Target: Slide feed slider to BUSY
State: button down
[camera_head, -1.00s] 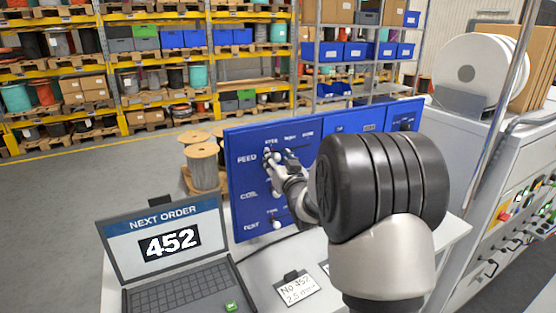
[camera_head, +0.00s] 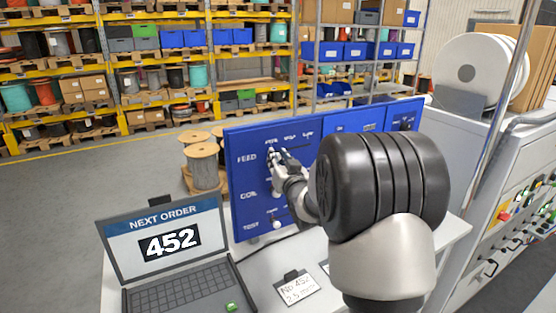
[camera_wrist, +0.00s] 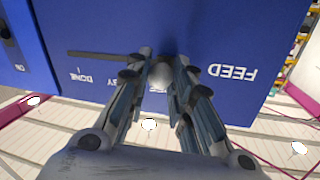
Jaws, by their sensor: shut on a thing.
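A blue panel (camera_head: 300,163) stands upright on the table, with rows labelled FEED, COIL and a third. In the wrist view the panel (camera_wrist: 215,35) appears upside down, with FEED at right and DONE at left. The feed slider's pale round knob (camera_wrist: 161,74) sits between my fingertips, at the right end of the visible part of a dark slot (camera_wrist: 95,54). A label between DONE and my fingers is partly hidden. My gripper (camera_wrist: 163,70) is shut on the knob.
A laptop (camera_head: 165,245) reading NEXT ORDER 452 stands left of the panel. A note card (camera_head: 297,288) lies on the table in front. A white knob (camera_head: 277,224) sits low on the panel.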

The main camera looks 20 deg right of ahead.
jog(key=shift+d, duration=0.1)
jog(key=d+b, duration=0.1)
jog(key=d, duration=0.5)
jog(key=shift+w+d+b, duration=0.15)
jog(key=shift+d+b, duration=0.15)
jog(key=shift+a, duration=0.15)
jog(key=c, duration=1.4)
grip_release()
jog(key=s+a, duration=0.2)
jog(key=s, duration=1)
